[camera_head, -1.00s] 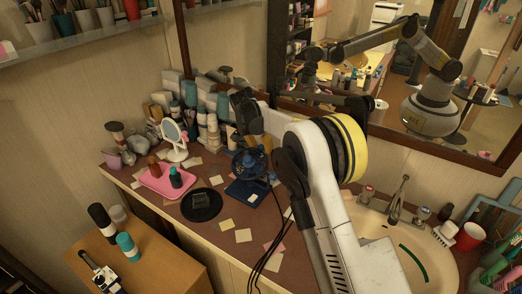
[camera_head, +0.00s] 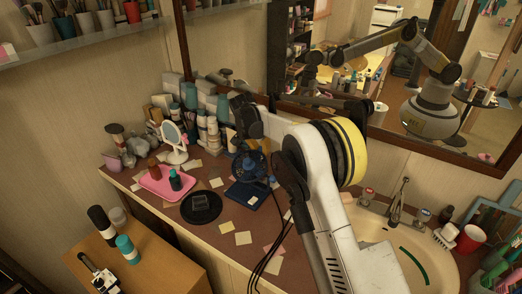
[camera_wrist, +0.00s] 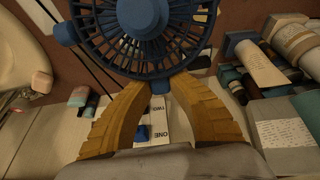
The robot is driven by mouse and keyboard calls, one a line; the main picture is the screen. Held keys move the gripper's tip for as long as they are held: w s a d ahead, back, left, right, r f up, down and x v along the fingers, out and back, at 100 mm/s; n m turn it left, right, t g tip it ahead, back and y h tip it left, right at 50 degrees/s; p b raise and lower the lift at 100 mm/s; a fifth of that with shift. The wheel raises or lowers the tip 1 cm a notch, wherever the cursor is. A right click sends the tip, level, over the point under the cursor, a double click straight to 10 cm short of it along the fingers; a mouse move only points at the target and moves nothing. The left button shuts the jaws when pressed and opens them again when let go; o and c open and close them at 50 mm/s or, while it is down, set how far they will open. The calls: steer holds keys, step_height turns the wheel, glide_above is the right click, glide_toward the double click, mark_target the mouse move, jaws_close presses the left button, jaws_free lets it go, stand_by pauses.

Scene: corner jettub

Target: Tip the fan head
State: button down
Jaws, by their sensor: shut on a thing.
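The blue fan (camera_head: 252,167) stands on the brown counter, with its round caged head above a flat dark blue base (camera_head: 247,195). In the wrist view the fan head (camera_wrist: 142,22) fills the top middle, its slatted cage towards the camera. My gripper (camera_wrist: 162,82) has two ribbed yellow-brown fingers shut on the lower rim of the fan head. A white panel marked ONE and TWO with a blue button shows between the fingers. In the head view my wrist hangs over the fan and partly hides it.
A pink tray (camera_head: 154,190) with bottles, a round mirror (camera_head: 171,134) and a black round mat (camera_head: 188,212) stand left of the fan. Bottles and boxes crowd the wall behind. A sink (camera_head: 410,262) lies at the right. Paper notes lie on the front counter.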

steer(key=shift+s+a+r+t+h+b, duration=0.35)
steer(key=shift+s+r+t+h+b, duration=0.2)
steer(key=shift+t, duration=0.45)
steer(key=shift+s+a+r+t+h+b, duration=0.4)
steer(key=shift+r+t+h, duration=0.25)
steer(key=shift+t, duration=0.35)
steer(key=shift+s+a+r+t+h+b, duration=0.2)
steer(key=shift+s+a+t+h+b, duration=0.1)
steer(key=shift+s+t+h+b, duration=0.25)
steer(key=shift+s+a+r+t+h+b, duration=0.3)
steer(key=shift+s+t+b, duration=0.1)
steer(key=shift+t, duration=0.4)
steer(key=shift+s+a+r+t+h+b, duration=0.15)
steer(key=shift+s+a+t+h+b, duration=0.1)
steer(key=shift+s+t+h+b, duration=0.3)
steer(key=shift+s+a, duration=0.35)
steer(key=shift+s, duration=0.3)
